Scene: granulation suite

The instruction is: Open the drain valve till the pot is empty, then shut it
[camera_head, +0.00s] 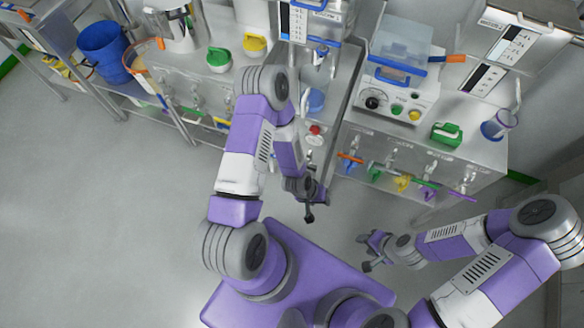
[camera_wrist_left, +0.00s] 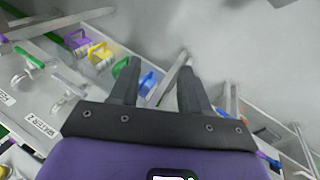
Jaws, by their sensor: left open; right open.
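A vessel with a white level strip (camera_head: 284,22) stands at the top middle of the head view. A blue-handled valve (camera_head: 321,52) sits low on its front; I cannot tell its setting or the liquid level. Which vessel is the task's pot is not clear. My left gripper (camera_head: 310,205) hangs over the floor in front of the benches, apart from the vessel. In the left wrist view its two fingers (camera_wrist_left: 160,85) are spread with nothing between them. My right gripper (camera_head: 368,252) is open and empty over the floor, right of my base.
The right bench has several coloured valves (camera_head: 402,182) along its front and a control box (camera_head: 398,98). Yellow (camera_wrist_left: 99,54) and blue (camera_wrist_left: 147,82) valves show in the left wrist view. A blue bucket (camera_head: 104,50) stands at left. The left floor is clear.

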